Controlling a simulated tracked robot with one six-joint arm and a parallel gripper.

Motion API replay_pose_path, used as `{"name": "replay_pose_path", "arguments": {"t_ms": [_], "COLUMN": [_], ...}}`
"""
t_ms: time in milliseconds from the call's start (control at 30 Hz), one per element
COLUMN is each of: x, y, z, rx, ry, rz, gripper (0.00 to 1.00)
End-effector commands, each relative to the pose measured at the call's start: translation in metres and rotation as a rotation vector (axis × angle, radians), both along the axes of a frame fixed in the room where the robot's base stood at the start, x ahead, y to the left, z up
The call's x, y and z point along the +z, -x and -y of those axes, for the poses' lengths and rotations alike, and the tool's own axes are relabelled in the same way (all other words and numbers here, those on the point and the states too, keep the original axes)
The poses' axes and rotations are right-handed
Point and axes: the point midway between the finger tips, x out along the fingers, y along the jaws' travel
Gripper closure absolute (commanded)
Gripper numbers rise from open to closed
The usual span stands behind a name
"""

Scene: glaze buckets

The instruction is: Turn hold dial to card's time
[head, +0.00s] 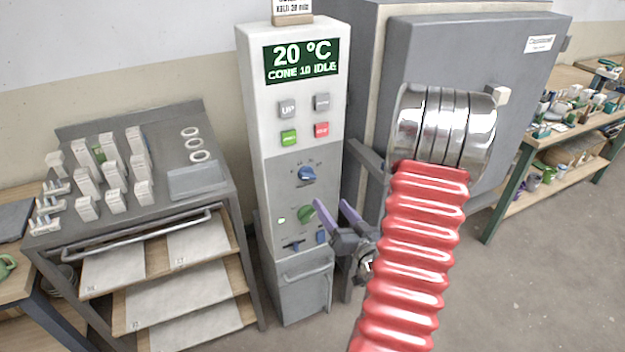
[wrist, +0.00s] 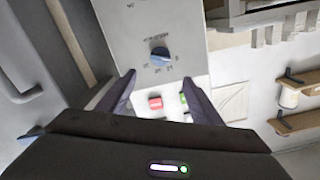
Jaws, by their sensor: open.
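The blue dial (head: 307,175) sits on the grey middle of the upright control panel, with small marks around it. It shows in the wrist view (wrist: 160,57) too, beyond and between my fingertips. A card (head: 293,7) stands on top of the panel, cut off by the frame; its lower line appears to read "20 min", the word before it blurred. My gripper (head: 334,207) is open and empty in front of the panel's lower part; its two purple fingers (wrist: 159,80) point at the panel. No finger visibly touches the blue dial. The dial's exact setting is too small to read.
A green knob (head: 305,213) sits below the blue dial, close to my left finger. The display (head: 300,61) reads 20 °C, CONE 10 IDLE, above several buttons. A grey kiln (head: 465,70) stands right; a rack with white test pieces (head: 110,180) stands left.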

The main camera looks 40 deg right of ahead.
Motion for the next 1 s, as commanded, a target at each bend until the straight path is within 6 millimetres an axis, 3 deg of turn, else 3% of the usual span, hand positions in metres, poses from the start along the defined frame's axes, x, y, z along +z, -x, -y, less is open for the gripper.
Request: {"name": "replay_pose_path", "arguments": {"t_ms": [367,1000], "x": [0.000,0.000], "y": [-0.025,-0.118], "z": [0.006,0.033], "rx": [0.003,0.003], "ry": [0.003,0.002], "rz": [-0.001,0.000], "gripper": [0.41,0.41]}}
